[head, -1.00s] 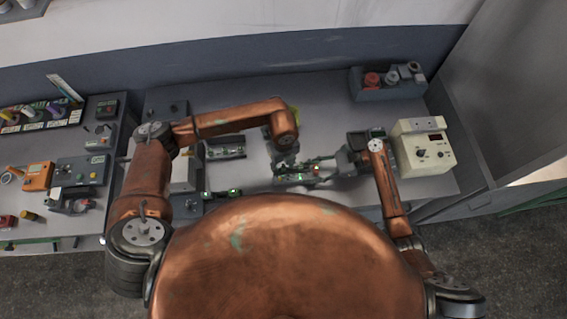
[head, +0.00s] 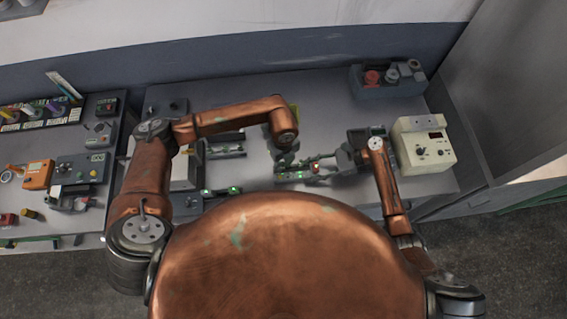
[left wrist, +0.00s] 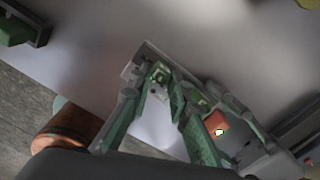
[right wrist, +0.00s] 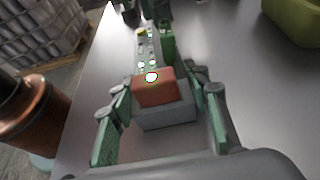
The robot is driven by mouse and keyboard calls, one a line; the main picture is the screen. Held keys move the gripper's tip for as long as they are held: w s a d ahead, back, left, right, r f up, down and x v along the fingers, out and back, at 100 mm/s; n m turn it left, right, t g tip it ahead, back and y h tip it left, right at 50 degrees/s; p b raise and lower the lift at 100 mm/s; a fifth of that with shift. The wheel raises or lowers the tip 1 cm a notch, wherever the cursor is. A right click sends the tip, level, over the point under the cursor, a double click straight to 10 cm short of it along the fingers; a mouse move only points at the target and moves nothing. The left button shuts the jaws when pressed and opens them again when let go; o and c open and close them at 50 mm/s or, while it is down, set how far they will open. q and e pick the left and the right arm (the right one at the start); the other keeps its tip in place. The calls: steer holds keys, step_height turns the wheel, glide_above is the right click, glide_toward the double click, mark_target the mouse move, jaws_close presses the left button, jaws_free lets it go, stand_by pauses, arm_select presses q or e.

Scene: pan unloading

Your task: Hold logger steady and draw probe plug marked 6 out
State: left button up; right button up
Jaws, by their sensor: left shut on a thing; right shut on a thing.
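The logger (head: 294,176) appears to be a narrow grey unit on the bench with small lit spots along it. It also shows in the right wrist view (right wrist: 147,50), with a red block (right wrist: 154,90) on a grey end piece (right wrist: 166,116). My right gripper (right wrist: 162,112) is shut on that end, a finger on each side. My left gripper (head: 285,160) reaches down at the other end. In the left wrist view its fingers (left wrist: 166,82) are shut on a small greenish piece, probably a plug, mostly hidden between the fingertips. No number 6 is legible.
A cream meter box (head: 423,150) stands right of my right gripper. A yellow-green bin (right wrist: 293,20) shows in the right wrist view. The back middle of the bench is clear.

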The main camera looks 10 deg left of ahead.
mark_target(283, 165)
arm_select(q)
steer(key=shift+r, duration=0.7)
jaws_close()
stand_by(0.3)
steer(key=shift+r, duration=1.25)
arm_select(e)
steer(key=o, duration=1.5)
steer(key=v, duration=1.2)
steer(key=shift+s+d, duration=0.1)
